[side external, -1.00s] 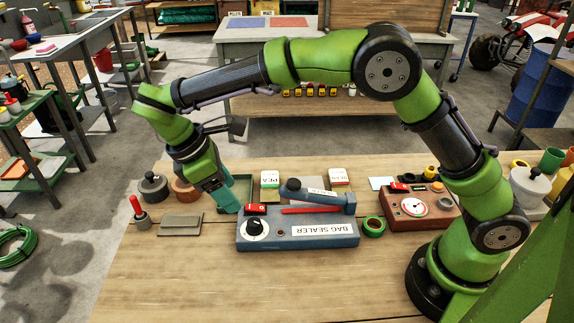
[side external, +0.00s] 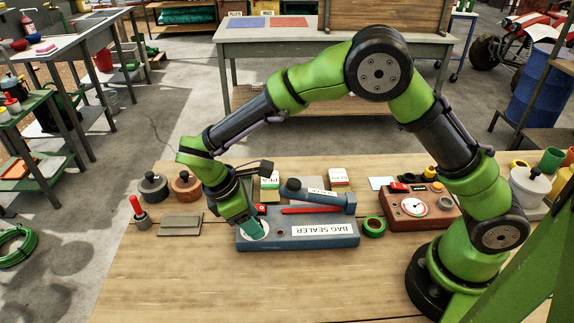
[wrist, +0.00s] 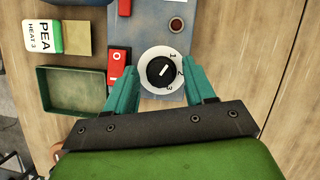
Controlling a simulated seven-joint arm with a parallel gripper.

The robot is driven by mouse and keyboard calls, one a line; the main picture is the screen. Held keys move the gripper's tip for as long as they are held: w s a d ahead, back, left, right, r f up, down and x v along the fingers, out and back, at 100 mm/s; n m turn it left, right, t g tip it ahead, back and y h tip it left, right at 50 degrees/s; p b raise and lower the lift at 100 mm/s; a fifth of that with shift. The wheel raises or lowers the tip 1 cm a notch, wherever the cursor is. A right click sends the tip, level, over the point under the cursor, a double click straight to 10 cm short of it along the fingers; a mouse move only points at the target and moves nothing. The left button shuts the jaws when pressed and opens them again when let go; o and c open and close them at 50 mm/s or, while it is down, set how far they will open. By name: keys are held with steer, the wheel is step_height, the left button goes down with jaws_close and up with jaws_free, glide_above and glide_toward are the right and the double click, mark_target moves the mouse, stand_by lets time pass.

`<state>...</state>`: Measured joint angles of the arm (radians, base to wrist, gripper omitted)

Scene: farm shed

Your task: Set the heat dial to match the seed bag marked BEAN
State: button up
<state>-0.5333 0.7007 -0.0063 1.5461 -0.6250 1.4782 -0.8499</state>
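The bag sealer (side external: 310,239) is a blue-grey box on the bench. Its heat dial (wrist: 160,70) is a black knob on a white plate marked 1, 2 and 3. The knob's white line points up and right in the wrist view, towards the 1 to 2 side. My gripper (wrist: 161,76) is open, its teal fingers on either side of the dial; contact cannot be told. In the side view my gripper (side external: 254,226) hides the knob. A green-topped packet (wrist: 43,37) reads PEA HEAT 3. A red-topped packet (side external: 339,177) stands behind the sealer; its lettering is too small to read.
A red rocker switch (wrist: 118,67) sits beside the dial. An open green tray (wrist: 75,90) is close by. Green tape (side external: 373,226) and a red gauge box (side external: 415,208) are further right. The front bench is clear.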

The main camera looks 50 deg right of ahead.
steer(key=c, duration=0.8)
steer(key=shift+m, duration=0.4)
steer(key=m, duration=0.2)
steer(key=m+g+y, duration=0.1)
steer(key=m, duration=0.1)
steer(key=shift+w+d+m+g, duration=0.1)
steer(key=shift+w+m+g, duration=0.05)
steer(key=shift+m+g, duration=0.2)
steer(key=m+y, duration=0.1)
steer(key=m, duration=0.2)
steer(key=m+y, duration=0.1)
steer(key=m, duration=0.2)
steer(key=shift+d+g+y, duration=0.15)
steer(key=shift+g+y, duration=0.1)
steer(key=shift+y, duration=0.05)
steer(key=shift+m, duration=0.25)
steer(key=shift+w, duration=0.1)
steer(key=o, duration=1)
